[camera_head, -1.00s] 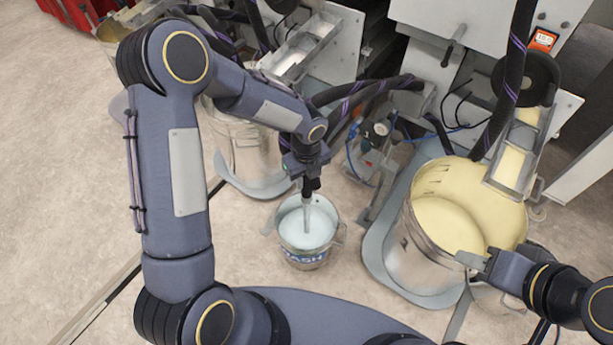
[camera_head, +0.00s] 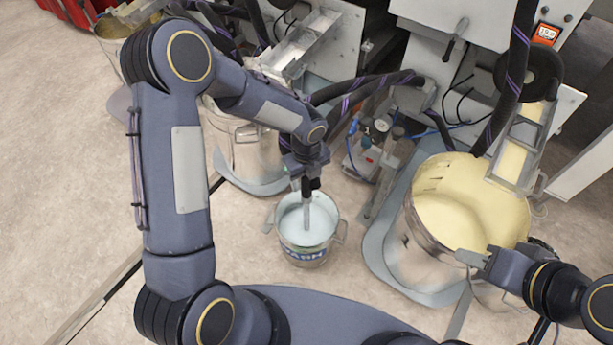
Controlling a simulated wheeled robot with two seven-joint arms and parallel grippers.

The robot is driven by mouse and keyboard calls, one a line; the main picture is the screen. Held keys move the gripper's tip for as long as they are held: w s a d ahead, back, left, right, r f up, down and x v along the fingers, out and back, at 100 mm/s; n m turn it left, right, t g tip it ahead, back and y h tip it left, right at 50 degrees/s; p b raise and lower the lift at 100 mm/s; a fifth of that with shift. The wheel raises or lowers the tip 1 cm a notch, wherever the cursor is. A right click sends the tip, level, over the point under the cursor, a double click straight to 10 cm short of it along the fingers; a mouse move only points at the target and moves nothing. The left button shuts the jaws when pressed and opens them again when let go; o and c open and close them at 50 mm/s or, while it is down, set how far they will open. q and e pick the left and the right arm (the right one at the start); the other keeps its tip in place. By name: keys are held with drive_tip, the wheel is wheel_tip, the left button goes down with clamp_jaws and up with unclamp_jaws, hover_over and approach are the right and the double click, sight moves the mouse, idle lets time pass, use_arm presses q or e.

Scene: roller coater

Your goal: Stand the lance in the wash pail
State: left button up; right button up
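The wash pail (camera_head: 305,254) is a small metal pail with side handles and pale liquid in it, standing on the floor at the centre. The lance (camera_head: 307,215) is a thin grey rod, upright, with its lower end inside the pail's opening. My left gripper (camera_head: 309,185) is directly above the pail at the lance's dark top and appears shut on it. Whether the lance's tip touches the pail's bottom is hidden. My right gripper (camera_head: 474,258) is at the front rim of the large cream-filled pot; its fingers are too small to tell open or shut.
The large pot (camera_head: 420,262) of cream coating stands on a grey base at the right, a chute above it. Another metal pot (camera_head: 248,150) stands behind my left arm. Black hoses (camera_head: 365,90) cross behind the pail. The floor (camera_head: 60,190) at the left is clear.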

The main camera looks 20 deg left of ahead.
use_arm(q)
wheel_tip(320, 180, up, 8)
drive_tip(key=p, duration=0.3)
drive_tip(key=shift+f, duration=0.1)
idle(0.7)
